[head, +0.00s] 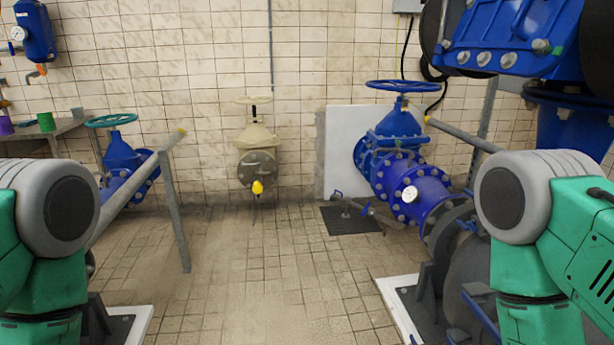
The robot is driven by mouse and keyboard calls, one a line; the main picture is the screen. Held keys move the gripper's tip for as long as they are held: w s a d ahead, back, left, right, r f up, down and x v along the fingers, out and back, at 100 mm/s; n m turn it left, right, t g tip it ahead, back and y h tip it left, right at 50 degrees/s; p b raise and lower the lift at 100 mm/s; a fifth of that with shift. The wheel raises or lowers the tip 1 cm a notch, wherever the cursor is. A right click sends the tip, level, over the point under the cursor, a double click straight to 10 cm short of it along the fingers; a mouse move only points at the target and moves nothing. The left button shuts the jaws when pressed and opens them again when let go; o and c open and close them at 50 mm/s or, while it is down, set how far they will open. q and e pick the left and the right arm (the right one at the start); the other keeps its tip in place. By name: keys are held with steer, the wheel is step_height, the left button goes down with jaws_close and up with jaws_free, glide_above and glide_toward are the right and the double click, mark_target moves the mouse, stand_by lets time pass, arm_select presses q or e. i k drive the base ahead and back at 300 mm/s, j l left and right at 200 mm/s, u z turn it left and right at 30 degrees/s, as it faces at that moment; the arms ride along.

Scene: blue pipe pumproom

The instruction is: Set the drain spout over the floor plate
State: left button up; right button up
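The dark square floor plate (338,226) lies on the tiled floor at the middle right, in front of a white wall panel. A small grey drain spout (356,206) with a blue handle at its left end shows just above the plate in the picture. I cannot tell at this distance whether it touches the plate or how its outlet is turned. Parts of my green and grey arms show at the left and right edges. Both of my grippers are out of view.
A large blue pipe with a handwheel valve (400,127) and gauge stands behind and right of the plate. A cream valve (257,137) is at the back wall. A grey rail (174,215) stands at left. The central floor is clear.

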mark_target(336, 198)
steer(key=i+j, duration=0.1)
steer(key=i, duration=0.8)
steer(key=i+j, duration=0.1)
steer(key=i, duration=0.85)
steer(key=i+l, duration=0.1)
steer(key=i, duration=0.9)
steer(key=i+l, duration=0.15)
steer(key=i, duration=0.85)
steer(key=i+l+u, duration=0.2)
steer(key=i+l, duration=0.2)
steer(key=i+l+u, duration=0.25)
steer(key=i+l, duration=0.25)
steer(key=i+l+u, duration=0.2)
steer(key=i+l, duration=0.2)
steer(key=l, duration=0.2)
